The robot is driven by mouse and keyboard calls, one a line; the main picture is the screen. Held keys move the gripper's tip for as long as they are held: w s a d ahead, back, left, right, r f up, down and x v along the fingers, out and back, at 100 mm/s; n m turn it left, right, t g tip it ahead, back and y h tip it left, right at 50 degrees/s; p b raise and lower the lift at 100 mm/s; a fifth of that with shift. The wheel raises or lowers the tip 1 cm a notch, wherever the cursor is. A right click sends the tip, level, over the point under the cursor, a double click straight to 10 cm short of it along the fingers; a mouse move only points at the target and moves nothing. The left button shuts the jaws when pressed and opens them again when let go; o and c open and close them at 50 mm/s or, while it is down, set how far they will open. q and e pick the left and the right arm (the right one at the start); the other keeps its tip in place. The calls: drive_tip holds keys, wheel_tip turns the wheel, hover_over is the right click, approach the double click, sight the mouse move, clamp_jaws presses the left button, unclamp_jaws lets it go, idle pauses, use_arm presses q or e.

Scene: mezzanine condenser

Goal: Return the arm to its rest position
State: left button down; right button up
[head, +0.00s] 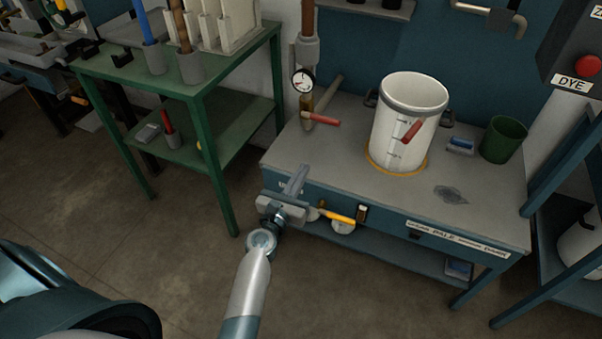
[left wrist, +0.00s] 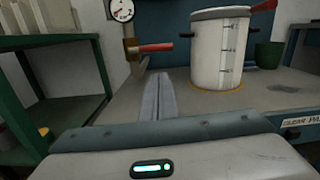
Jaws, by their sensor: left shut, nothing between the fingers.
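My left gripper (head: 297,180) is in front of the front left edge of the grey workbench (head: 330,165) in the head view. Its fingers are together and hold nothing. In the left wrist view the closed fingers (left wrist: 158,98) point toward the bench top, with the pail and the red-handled valve beyond them. My left arm reaches up from the bottom middle of the head view. My right gripper is not in view.
A white pail (head: 404,125) stands in a yellow ring on the bench. A red-handled valve (head: 322,119) hangs below a gauge (head: 303,81). A green bin (head: 503,139) stands at right. A green rack (head: 205,105) is at left. The floor (head: 110,215) between is clear.

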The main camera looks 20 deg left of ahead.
use_arm(q)
drive_tip(key=shift+s, duration=0.1)
idle(0.5)
drive_tip(key=s+d+f+m+g+h+p, duration=0.1)
drive_tip(key=s+d+f+m+g, duration=0.2)
drive_tip(key=s+f+m, duration=0.35)
drive_tip(key=s+d+f+m+g+h, duration=0.1)
drive_tip(key=s+d+f+m+g, duration=0.15)
drive_tip(key=f+m, duration=0.65)
drive_tip(key=s+d+f+m+g+h+p, duration=0.1)
drive_tip(key=s+d+f+m+g, duration=0.15)
drive_tip(key=s+f+m, duration=0.55)
drive_tip(key=s+a+f+m+g+y+p, duration=0.1)
drive_tip(key=s+f+m+g, duration=0.4)
drive_tip(key=s+f+m, duration=1)
drive_tip(key=s+f, duration=0.1)
drive_tip(key=s, duration=0.2)
drive_tip(key=shift+s+a+f+y+p, duration=0.3)
drive_tip(key=shift+s+a+f+y, duration=0.05)
drive_tip(key=shift+f+y, duration=0.05)
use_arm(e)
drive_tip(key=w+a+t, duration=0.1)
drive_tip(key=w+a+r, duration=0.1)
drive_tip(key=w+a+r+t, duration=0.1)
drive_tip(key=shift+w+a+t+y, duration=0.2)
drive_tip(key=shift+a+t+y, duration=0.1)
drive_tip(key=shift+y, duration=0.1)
